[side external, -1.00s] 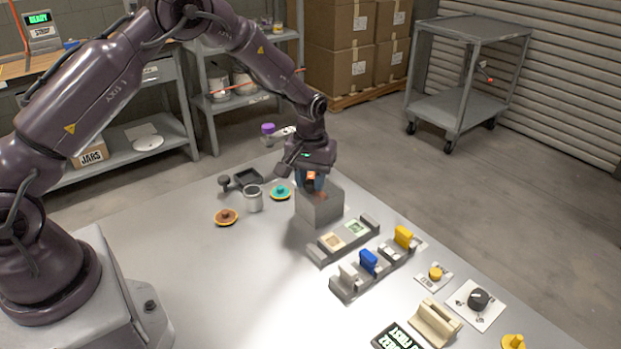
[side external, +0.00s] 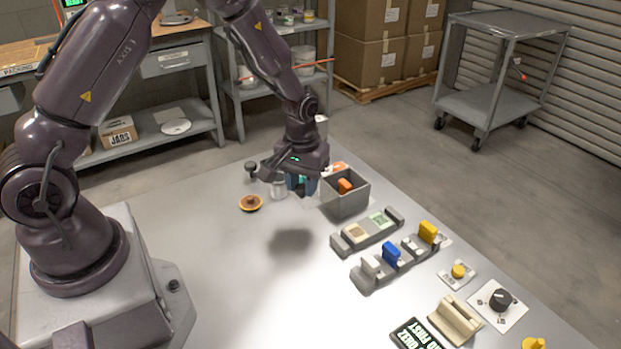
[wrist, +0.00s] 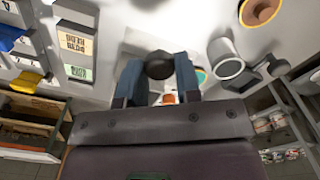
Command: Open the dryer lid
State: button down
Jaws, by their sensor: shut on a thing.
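A grey open-topped box (side external: 345,199) stands near the far edge of the table, with an orange piece (side external: 345,186) showing in its opening. My gripper (side external: 300,187) is just left of the box, above the table. In the wrist view my gripper (wrist: 158,72) is shut on a dark round knob (wrist: 160,63) between its two blue-grey fingers. What the knob belongs to is mostly hidden, and I cannot tell whether it is the dryer lid.
An orange-brown disc with a knob (side external: 251,203) lies left of my gripper. A pale cup (wrist: 226,59) stands close by. Right of the box are a block with two labelled pads (side external: 368,230) and a blue switch (side external: 391,253). The table's left middle is clear.

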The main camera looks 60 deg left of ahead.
aim_at(302, 185)
jog(key=c, duration=0.8)
grip_release()
notch_tip(302, 185, up, 13)
jog(key=s+d+r+m+t, duration=0.2)
jog(key=s+r, duration=0.4)
jog(key=s, duration=0.3)
jog(key=s+d+r+m+t, duration=0.3)
jog(key=s+r, duration=0.4)
jog(key=s, duration=0.3)
jog(key=shift+s+d+r+m+t, duration=0.15)
jog(key=shift+d+r+m+t, duration=0.15)
jog(key=shift+m, duration=0.6)
